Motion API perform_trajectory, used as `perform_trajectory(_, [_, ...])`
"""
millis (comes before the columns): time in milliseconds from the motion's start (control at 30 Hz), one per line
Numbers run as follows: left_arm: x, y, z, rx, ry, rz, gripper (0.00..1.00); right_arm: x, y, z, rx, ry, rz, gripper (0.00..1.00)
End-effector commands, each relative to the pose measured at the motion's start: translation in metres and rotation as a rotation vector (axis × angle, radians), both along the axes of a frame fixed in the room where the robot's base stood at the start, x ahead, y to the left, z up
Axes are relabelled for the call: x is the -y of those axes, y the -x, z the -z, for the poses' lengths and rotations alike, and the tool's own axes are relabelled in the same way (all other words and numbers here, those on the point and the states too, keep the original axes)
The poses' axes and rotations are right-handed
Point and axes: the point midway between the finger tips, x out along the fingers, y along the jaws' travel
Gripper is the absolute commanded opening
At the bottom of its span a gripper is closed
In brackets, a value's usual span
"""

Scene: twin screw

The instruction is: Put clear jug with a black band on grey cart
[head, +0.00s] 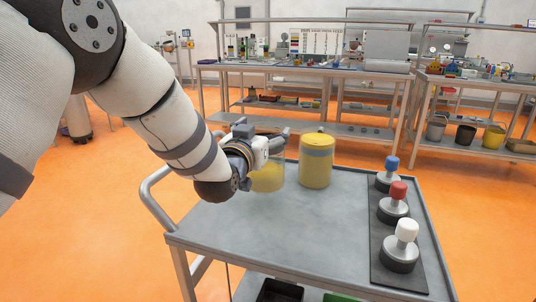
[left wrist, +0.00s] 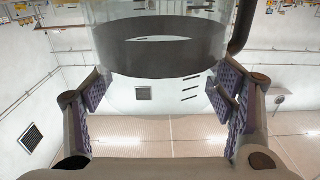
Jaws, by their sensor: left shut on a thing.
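The clear jug with a black band (left wrist: 160,45) is at the top of the left wrist view, between the purple pads of my left gripper (left wrist: 165,95). In the head view, my left gripper (head: 276,145) is shut on the jug (head: 268,180), which looks see-through and yellowish there. The gripper hides its upper part and band. The jug is over the left back part of the grey cart (head: 255,235); I cannot tell whether its base touches the top. My right gripper is not in view.
Blue, red (head: 398,190) and white-topped pieces stand on a dark mat along the right side. The cart's front middle is clear. Workbenches (head: 300,68) stand behind.

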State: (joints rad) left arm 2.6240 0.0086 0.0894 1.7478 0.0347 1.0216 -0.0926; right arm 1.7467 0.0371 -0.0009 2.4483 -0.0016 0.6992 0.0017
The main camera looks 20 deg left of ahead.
Motion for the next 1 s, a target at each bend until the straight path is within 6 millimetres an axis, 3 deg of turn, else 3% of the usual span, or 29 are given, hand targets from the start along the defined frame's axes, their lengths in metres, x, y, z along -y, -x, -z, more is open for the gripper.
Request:
perform_trajectory(167, [-0.001,-0.013,0.013,0.005,0.0,-0.001,0.15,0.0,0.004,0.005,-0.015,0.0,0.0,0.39])
perform_trajectory(333, [-0.002,-0.016,0.044,0.003,0.0,-0.001,0.15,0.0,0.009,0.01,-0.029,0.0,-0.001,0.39])
perform_trajectory(667, [-0.002,-0.015,0.045,0.008,0.0,-0.001,0.15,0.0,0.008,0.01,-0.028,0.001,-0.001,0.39])
perform_trajectory(700, [-0.002,-0.015,0.047,0.005,0.0,-0.001,0.79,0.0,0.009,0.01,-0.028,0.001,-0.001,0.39])
perform_trajectory(800, [-0.002,-0.015,0.047,0.005,0.0,-0.001,0.96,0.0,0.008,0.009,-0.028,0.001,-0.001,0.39])
perform_trajectory(1000, [-0.002,-0.015,0.047,0.005,0.0,-0.001,0.96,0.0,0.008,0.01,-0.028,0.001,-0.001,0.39])
